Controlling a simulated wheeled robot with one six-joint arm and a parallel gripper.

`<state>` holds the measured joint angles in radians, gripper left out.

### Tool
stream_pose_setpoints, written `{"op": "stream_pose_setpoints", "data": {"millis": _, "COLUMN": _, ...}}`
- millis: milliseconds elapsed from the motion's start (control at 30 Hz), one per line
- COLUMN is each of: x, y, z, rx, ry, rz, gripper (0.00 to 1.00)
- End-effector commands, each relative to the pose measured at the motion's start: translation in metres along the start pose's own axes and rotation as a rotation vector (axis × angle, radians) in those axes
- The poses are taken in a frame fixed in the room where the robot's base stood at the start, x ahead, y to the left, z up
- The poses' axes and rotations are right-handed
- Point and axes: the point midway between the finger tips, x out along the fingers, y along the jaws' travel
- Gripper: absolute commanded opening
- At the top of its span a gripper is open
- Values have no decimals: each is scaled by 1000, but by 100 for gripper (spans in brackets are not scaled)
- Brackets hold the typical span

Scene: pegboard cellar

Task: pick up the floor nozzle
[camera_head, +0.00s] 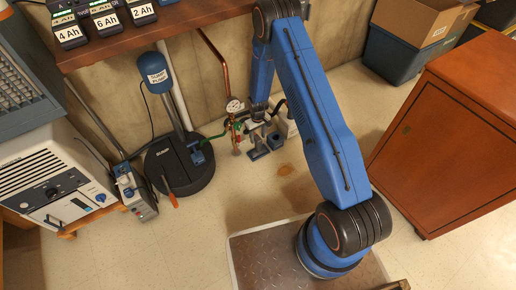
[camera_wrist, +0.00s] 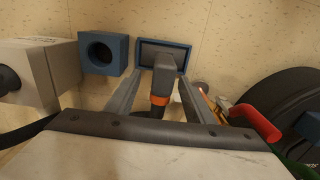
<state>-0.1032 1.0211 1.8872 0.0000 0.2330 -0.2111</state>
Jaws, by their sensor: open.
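The floor nozzle (camera_wrist: 178,50) has a flat blue rectangular head, a grey neck and an orange ring. In the wrist view it lies at top centre, with its neck between the fingers of my gripper (camera_wrist: 160,78). The fingers stand open on both sides of the neck; I cannot tell whether either touches it. In the head view the nozzle (camera_head: 258,153) looks small and dark on the floor by the wall. My gripper (camera_head: 257,116) is above it, partly hidden by my arm.
A blue square block with a round hole (camera_wrist: 103,53) sits left of the nozzle, near a pale box (camera_wrist: 40,72). A red-handled valve with a gauge (camera_head: 235,108) and a round black sump pump base (camera_head: 180,168) stand to the left in the head view. A wooden cabinet (camera_head: 450,140) stands right.

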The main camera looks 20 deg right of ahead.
Motion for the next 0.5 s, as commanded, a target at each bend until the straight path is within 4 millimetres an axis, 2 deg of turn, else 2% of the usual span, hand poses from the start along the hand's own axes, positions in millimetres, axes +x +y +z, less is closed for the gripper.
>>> {"op": "stream_pose_setpoints", "data": {"millis": 167, "x": 9, "y": -1, "z": 3, "rx": 0, "ry": -2, "rz": 0, "gripper": 48}}
{"op": "stream_pose_setpoints", "data": {"millis": 500, "x": 50, "y": -5, "z": 10, "rx": 0, "ry": -2, "rz": 0, "gripper": 48}}
